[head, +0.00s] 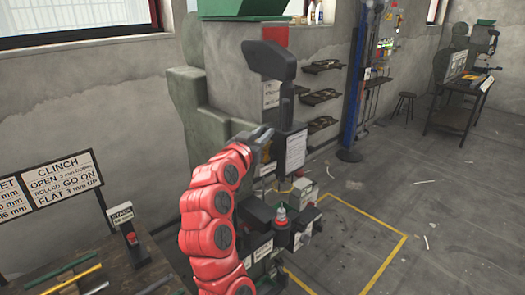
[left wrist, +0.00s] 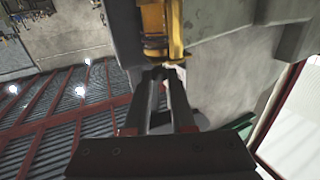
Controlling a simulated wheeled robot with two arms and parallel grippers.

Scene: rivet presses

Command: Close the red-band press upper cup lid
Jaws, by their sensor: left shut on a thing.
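The grey-green press (head: 225,75) stands at the centre, with a red band (head: 275,36) near its top. My left gripper (head: 266,133) is at the press front, at the end of my red arm, which covers part of the machine. In the left wrist view, a yellow cup-like piece (left wrist: 155,20) is on the press ahead of the left gripper (left wrist: 170,72). The fingers are close together, with their tips at its narrow yellow edge. I cannot make out the lid's angle. My right gripper is out of view.
A dark padded plate (head: 270,60) on a post stands beside the gripper. A dark lower unit (head: 262,214) of the press projects below. A bench with rods and a sign (head: 62,180) is at left. Floor inside the yellow lines (head: 345,245) is open.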

